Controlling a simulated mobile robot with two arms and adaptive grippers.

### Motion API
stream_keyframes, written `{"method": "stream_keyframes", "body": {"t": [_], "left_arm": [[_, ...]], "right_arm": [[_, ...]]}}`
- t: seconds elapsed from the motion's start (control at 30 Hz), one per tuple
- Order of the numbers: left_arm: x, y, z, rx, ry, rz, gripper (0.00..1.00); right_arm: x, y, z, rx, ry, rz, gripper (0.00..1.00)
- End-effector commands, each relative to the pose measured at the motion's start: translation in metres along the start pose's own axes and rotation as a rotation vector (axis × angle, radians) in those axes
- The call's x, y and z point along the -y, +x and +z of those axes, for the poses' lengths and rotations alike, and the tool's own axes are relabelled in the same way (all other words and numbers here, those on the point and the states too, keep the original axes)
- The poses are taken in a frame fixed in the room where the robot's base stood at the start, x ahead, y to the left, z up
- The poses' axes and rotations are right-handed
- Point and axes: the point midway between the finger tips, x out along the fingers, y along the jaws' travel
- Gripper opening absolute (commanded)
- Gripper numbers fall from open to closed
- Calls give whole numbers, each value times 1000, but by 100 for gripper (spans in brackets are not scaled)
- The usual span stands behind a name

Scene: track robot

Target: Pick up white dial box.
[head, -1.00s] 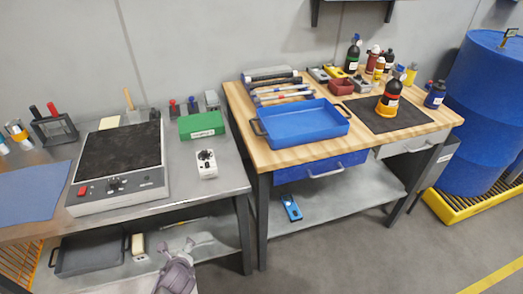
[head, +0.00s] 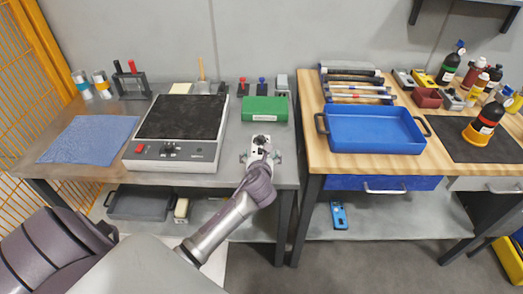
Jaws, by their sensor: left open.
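The white dial box (head: 261,140), a small white block with dark dials on top, sits on the grey metal bench between the hotplate and the table edge. My left gripper (head: 261,156) is over the box's near part, with its open fingers to the left and right of it. The gripper hides the near end of the box. I cannot tell whether the fingers touch it. My right gripper is not in view.
A green box (head: 265,109) lies just behind the dial box. The hotplate (head: 178,150) stands to its left on the grey bench (head: 225,181). A wooden table (head: 370,163) with a blue tray (head: 372,146) is to the right, past a gap.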

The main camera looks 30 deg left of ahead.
Motion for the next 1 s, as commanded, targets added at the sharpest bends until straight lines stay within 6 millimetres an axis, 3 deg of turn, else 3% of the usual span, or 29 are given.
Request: {"method": "stream_keyframes", "body": {"t": [0.4,0.7,1.0], "left_arm": [[-3,50,0,-1,-1,1,92],[-3,53,0,-2,0,0,90],[-3,53,0,-2,0,0,40]], "right_arm": [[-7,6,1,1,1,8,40],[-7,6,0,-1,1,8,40],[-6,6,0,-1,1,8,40]]}}
